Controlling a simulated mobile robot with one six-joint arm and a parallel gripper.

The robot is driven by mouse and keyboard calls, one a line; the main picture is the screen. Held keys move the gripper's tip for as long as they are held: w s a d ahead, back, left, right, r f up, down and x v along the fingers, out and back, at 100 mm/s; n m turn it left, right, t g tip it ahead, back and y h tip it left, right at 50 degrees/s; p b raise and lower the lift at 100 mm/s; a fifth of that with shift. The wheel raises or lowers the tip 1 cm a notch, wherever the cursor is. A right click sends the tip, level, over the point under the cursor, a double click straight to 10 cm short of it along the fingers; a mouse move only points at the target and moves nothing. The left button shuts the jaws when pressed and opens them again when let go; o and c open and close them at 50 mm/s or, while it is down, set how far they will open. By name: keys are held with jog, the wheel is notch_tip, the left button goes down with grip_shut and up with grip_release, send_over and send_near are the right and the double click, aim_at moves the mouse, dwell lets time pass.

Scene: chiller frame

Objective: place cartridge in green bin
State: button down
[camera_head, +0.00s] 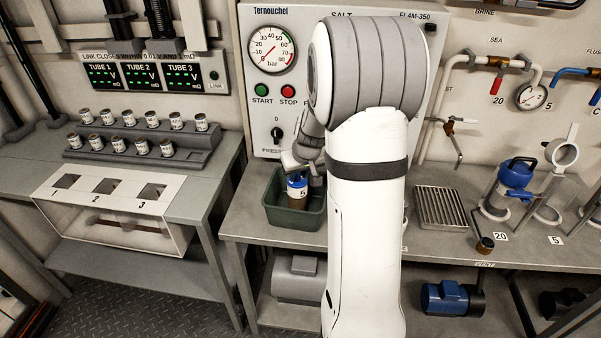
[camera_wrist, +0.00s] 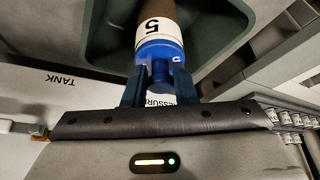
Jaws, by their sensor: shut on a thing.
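The cartridge (camera_head: 297,191) has a blue top, a white band marked 5 and a brown lower part. It stands about upright in the green bin (camera_head: 292,221), its lower end inside the walls. I cannot tell whether it touches the bin's floor. My gripper (camera_head: 298,174) is above the bin and shut on the cartridge's blue top. In the wrist view, the two dark fingers of my gripper (camera_wrist: 160,86) sit on either side of the narrow blue neck of the cartridge (camera_wrist: 156,45). The bin (camera_wrist: 97,40) lies around and beyond it.
The bin stands on a grey bench below the panel with the pressure gauge (camera_head: 270,49). A metal grate (camera_head: 441,207) and a blue-topped housing (camera_head: 514,178) are to the right. On the left table are a rack of small cans (camera_head: 142,140) and a white box with three openings (camera_head: 108,201).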

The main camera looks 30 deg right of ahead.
jog(key=shift+f, duration=0.2)
jog(key=c, duration=1.2)
grip_release()
jog(key=shift+r, duration=0.1)
jog(key=shift+o, duration=0.2)
jog(key=shift+s+r, duration=0.15)
jog(key=shift+r, duration=0.35)
jog(key=v, duration=1.1)
jog(key=s+a+g, duration=0.1)
jog(key=s+a, duration=0.6)
jog(key=s, duration=0.3)
jog(key=s+a+g, duration=0.1)
jog(key=s+a, duration=0.7)
jog(key=s, duration=0.3)
jog(key=shift+s+f+n+b, duration=0.2)
jog(key=shift+f+n+b, duration=0.1)
jog(key=shift+n, duration=0.1)
